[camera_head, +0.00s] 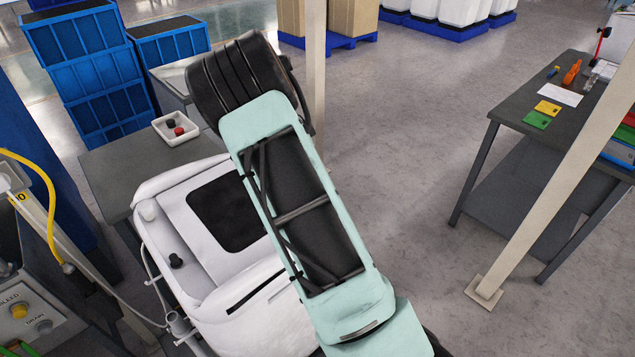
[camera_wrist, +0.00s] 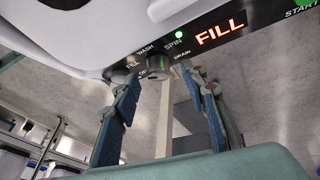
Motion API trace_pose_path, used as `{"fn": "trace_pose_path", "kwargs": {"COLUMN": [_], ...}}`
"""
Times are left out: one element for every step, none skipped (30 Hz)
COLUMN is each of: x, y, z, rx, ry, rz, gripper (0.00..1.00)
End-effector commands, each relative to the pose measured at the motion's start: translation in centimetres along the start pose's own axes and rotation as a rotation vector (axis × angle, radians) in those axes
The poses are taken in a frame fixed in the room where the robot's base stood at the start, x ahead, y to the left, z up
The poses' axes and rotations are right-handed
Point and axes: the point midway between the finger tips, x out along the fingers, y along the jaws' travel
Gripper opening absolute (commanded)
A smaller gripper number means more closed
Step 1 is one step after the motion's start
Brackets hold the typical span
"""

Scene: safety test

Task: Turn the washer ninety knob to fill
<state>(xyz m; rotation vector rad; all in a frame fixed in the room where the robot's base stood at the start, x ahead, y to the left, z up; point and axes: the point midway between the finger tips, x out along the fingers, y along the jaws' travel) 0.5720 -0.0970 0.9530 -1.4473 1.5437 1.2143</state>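The white washer (camera_head: 200,285) stands left of centre in the head view, partly covered by my arm. In the wrist view its dark control panel (camera_wrist: 262,30) runs along the top. A display (camera_wrist: 219,32) there reads FILL in red, and a green light (camera_wrist: 179,35) glows above SPIN. A dark round knob (camera_wrist: 158,64) sits among the labels WASH, SPIN, DRAIN and a partly hidden FILL. My gripper (camera_wrist: 164,76) is open, with its two blue fingers apart on either side of the knob. I cannot tell whether they touch it. The head view does not show the fingers.
A grey table (camera_head: 110,175) with a white tray (camera_head: 165,140) stands behind the washer. Blue crates (camera_head: 95,75) are stacked at the left. A beige post (camera_head: 540,190) and a dark workbench (camera_head: 500,110) stand at the right. The floor between is clear.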

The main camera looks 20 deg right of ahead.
Motion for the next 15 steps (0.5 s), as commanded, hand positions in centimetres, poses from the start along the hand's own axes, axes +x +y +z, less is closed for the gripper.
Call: {"fn": "trace_pose_path", "kwargs": {"x": [-1.1,-1.7,-2.6,-3.3,-4.0,-4.8,-5.5,-6.1,-6.9,-7.4,-7.9,-8.5,-8.8,-9.2,-9.6], "y": [-0.1,-0.1,-0.1,-0.1,-0.1,-0.1,-0.1,-0.1,-0.1,-0.1,-0.1,0.0,-0.1,-0.1,0.0], "z": [0.0,0.0,0.0,0.0,0.0,0.0,0.0,0.0,0.0,0.0,0.0,0.0,0.0,0.0,0.0], "rx": [0.0,0.0,0.0,0.0,0.0,0.0,0.0,-0.001,-0.001,0.0,0.0,0.0,0.0,0.0,0.0], "ry": [0.0,0.0,0.0,0.0,0.0,0.0,0.0,0.0,0.0,0.0,0.0,0.0,0.0,0.001,0.0], "rz": [-0.003,-0.004,-0.005,-0.005,-0.005,-0.004,-0.004,-0.004,-0.005,-0.003,-0.004,-0.002,-0.002,-0.002,-0.001], "gripper": [0.4,0.4,0.4,0.4,0.4,0.4,0.4,0.4,0.4,0.4,0.4,0.4,0.4,0.4,0.4]}}
